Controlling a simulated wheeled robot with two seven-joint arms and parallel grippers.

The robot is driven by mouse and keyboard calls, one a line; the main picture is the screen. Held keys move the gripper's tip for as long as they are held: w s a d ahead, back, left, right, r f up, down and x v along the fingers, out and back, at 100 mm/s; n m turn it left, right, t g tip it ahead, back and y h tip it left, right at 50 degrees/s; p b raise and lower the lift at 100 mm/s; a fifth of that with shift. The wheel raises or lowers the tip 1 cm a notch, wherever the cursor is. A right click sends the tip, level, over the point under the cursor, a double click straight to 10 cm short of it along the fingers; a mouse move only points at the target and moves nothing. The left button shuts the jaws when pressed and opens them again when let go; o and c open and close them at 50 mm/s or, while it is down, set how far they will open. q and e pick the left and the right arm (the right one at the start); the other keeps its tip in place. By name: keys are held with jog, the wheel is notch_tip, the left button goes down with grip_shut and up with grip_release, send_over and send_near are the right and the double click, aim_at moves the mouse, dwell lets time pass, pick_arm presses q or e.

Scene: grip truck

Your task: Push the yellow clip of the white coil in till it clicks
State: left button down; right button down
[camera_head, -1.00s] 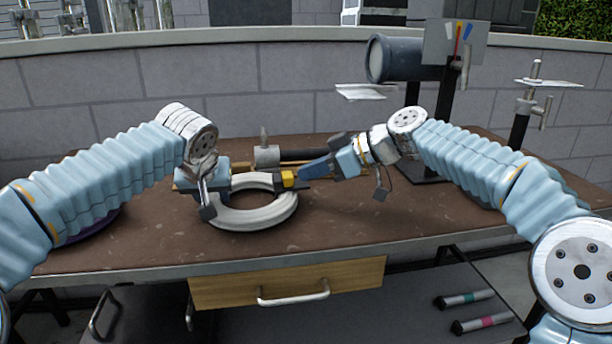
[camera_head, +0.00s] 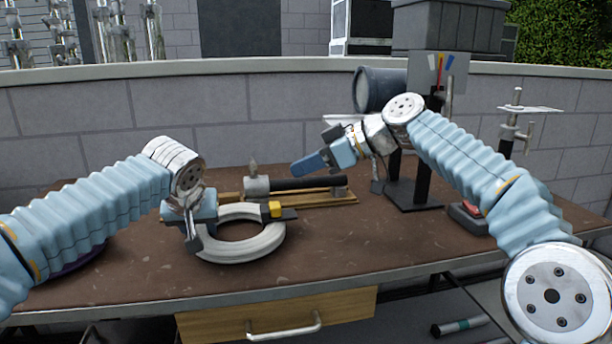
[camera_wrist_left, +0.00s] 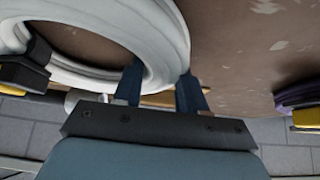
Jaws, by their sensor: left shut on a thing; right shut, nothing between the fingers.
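The white coil (camera_head: 240,251) lies on the brown table; its ring also shows in the left wrist view (camera_wrist_left: 165,38). Its yellow clip (camera_head: 275,209) sits on a dark fitting at the ring's right rear, and the clip shows at the left edge of the left wrist view (camera_wrist_left: 22,72). How deep the clip sits cannot be told. My left gripper (camera_head: 193,235) is shut on the coil's left side, one finger each side of the ring (camera_wrist_left: 160,88). My right gripper (camera_head: 304,167) is shut and empty, raised behind and right of the clip, apart from it.
A wooden board with a dark rod (camera_head: 305,184) lies behind the coil. A purple coil (camera_wrist_left: 298,94) lies on the table's left, mostly hidden by my left arm in the head view. A stand with a grey cylinder (camera_head: 378,90) is at the back right. The table's front middle is clear.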

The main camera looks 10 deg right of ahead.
pick_arm(q)
jog(key=shift+a+f, duration=0.1)
jog(key=shift+a, duration=0.05)
jog(key=shift+c, duration=2.2)
grip_release()
jog(key=shift+p+v, duration=1)
jog(key=shift+v, duration=1.6)
jog(key=shift+s+r+p, duration=0.2)
jog(key=shift+r+p, duration=0.35)
jog(key=shift+r, duration=0.25)
jog(key=shift+s+r+p, duration=0.25)
jog(key=shift+r+p, duration=0.3)
jog(key=shift+r, duration=0.3)
jog(key=shift+s+r, duration=0.1)
jog(key=shift+r, duration=0.15)
jog(key=v, duration=0.3)
jog(key=w+v, duration=0.1)
jog(key=shift+s+r, duration=0.25)
jog(key=shift+r, duration=0.3)
